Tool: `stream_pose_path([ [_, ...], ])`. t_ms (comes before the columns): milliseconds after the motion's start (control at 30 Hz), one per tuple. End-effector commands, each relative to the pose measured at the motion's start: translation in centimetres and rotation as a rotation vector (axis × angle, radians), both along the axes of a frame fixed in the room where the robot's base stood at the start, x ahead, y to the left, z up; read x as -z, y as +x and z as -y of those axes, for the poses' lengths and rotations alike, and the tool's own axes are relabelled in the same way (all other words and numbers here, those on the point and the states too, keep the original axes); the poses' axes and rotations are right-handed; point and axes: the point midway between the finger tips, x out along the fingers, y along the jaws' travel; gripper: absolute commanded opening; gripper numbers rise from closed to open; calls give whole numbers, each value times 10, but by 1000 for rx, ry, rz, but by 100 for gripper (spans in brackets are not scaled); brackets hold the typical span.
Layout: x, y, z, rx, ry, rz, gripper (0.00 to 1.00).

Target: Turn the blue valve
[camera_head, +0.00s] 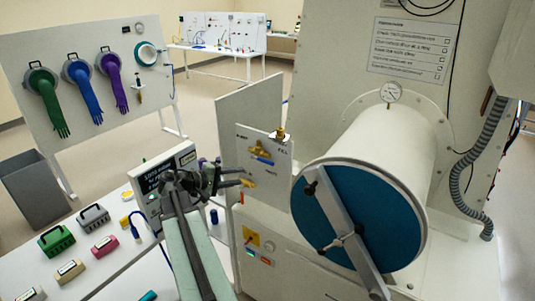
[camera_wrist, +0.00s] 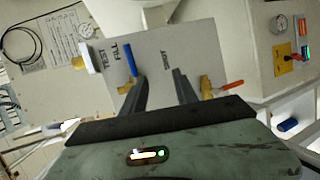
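The blue valve shows in the wrist view as a blue lever (camera_wrist: 130,58) on a brass body, mounted on a grey panel (camera_wrist: 165,45). In the head view the blue lever (camera_head: 261,151) is small, on the panel (camera_head: 278,172) left of the big drum. My gripper (camera_wrist: 160,76) is open and empty, facing the panel. Its left finger is close to the blue valve's brass body in the picture; I cannot tell if they touch. In the head view my gripper (camera_head: 222,180) is left of the panel and below the blue lever.
An orange lever (camera_wrist: 232,86) on a brass body sits right of my fingers in the wrist view. A brass fitting (camera_head: 280,135) is at the panel's top. The drum's blue door (camera_head: 330,215) stands close on the right.

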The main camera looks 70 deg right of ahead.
Motion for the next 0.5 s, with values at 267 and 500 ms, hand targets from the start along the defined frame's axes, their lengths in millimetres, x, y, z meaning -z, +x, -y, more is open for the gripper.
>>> stream_pose_path([
  [267,-38,-44,33,59,-90,-98,35],
  [500,-30,-64,57,62,-89,-96,35],
])
